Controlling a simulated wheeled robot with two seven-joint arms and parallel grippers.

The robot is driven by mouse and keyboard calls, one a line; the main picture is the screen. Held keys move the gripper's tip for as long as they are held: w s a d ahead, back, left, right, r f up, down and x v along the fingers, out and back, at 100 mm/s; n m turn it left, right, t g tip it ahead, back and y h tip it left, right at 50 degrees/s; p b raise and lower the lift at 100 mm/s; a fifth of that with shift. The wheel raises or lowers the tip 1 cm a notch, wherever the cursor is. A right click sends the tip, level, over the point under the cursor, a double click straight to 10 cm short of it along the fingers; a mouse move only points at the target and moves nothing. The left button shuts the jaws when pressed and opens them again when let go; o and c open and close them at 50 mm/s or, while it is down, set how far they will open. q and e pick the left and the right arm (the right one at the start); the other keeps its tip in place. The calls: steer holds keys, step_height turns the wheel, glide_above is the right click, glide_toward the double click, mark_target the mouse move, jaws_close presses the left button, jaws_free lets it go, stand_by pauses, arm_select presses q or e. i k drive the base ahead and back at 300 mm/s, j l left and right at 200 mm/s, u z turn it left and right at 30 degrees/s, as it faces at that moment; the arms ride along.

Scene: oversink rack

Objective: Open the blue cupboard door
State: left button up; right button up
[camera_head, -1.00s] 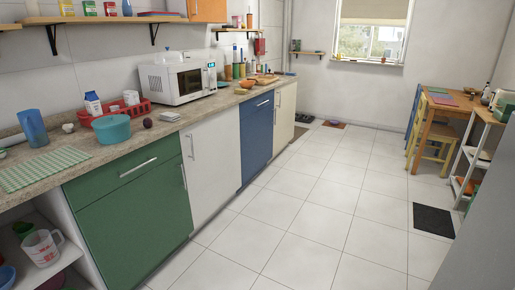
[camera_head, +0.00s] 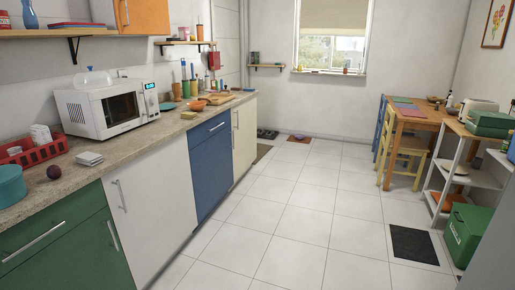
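The blue cupboard door (camera_head: 211,172) is in the left counter row, between a white door and a cream door. It is shut. A blue drawer front with a metal bar handle (camera_head: 217,127) sits above it. I cannot make out a handle on the blue door itself. Neither of my grippers shows in the head view.
A white door (camera_head: 152,208) and a green cupboard (camera_head: 62,250) stand nearer on the left, a cream door (camera_head: 244,138) farther on. The tiled floor (camera_head: 285,215) before the blue door is clear. A dark mat (camera_head: 413,244), shelf unit and table are on the right.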

mark_target(211, 161)
steer(key=i+z, duration=0.1)
steer(key=i, duration=0.7)
steer(key=i+j, duration=0.15)
steer(key=i, duration=0.65)
steer(key=i+j+z, duration=0.15)
steer(key=i, duration=0.65)
steer(key=i+u, duration=0.2)
steer(key=i, duration=0.3)
steer(key=i+l+u, duration=0.1)
steer(key=i+u, duration=0.15)
steer(key=i, duration=0.25)
steer(key=i+l+u, duration=0.2)
steer(key=i, duration=0.3)
steer(key=i+u, duration=0.35)
steer(key=i, duration=0.25)
steer(key=i+u, duration=0.4)
steer(key=i, duration=0.15)
